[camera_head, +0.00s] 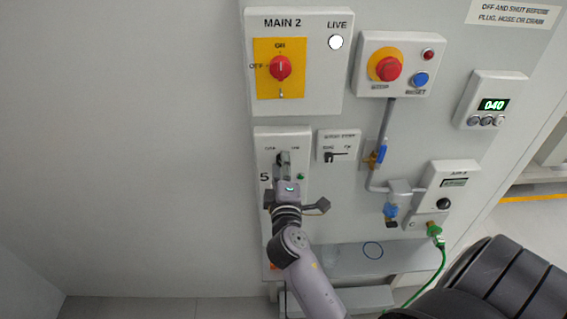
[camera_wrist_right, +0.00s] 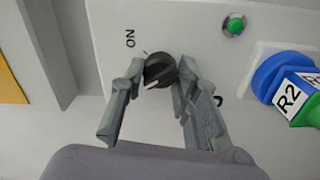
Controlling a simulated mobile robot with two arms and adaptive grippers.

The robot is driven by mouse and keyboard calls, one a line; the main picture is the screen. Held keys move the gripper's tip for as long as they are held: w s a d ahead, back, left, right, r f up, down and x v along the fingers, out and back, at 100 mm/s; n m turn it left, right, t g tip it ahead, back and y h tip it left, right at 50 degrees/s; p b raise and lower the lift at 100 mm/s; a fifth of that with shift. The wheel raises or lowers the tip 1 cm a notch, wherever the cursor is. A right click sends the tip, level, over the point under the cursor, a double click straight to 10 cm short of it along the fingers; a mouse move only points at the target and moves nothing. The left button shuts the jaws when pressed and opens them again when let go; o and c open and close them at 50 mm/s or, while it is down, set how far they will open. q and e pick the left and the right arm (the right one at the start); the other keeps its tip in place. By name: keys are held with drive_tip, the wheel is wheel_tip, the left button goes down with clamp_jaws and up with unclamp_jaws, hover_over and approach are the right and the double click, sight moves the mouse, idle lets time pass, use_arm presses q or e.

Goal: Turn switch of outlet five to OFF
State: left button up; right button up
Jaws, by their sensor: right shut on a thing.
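The outlet five panel (camera_head: 262,140), marked "5", is below the MAIN 2 box in the head view. My right gripper (camera_head: 284,160) reaches up to its upper part and hides much of it. In the right wrist view, the round black switch knob (camera_wrist_right: 158,71) sits between the fingertips of my right gripper (camera_wrist_right: 160,78), which are closed on its sides. An "ON" label (camera_wrist_right: 130,38) is at the knob's upper left. Another label at its lower right is mostly hidden by a finger. A white line shows at the knob's lower-left edge. My left gripper is not in view.
A green lamp (camera_wrist_right: 235,25) and a blue connector (camera_wrist_right: 272,76) with a tag reading "R2" are right of the knob in the wrist view. The MAIN 2 box (camera_head: 325,90) with a red rotary switch is above. A small lever plate (camera_head: 338,136) is close on the right.

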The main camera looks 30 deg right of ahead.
drive_tip(key=shift+n+p, duration=0.35)
drive_tip(key=shift+n, duration=0.75)
drive_tip(key=o, duration=1.2)
drive_tip(key=shift+c, duration=0.2)
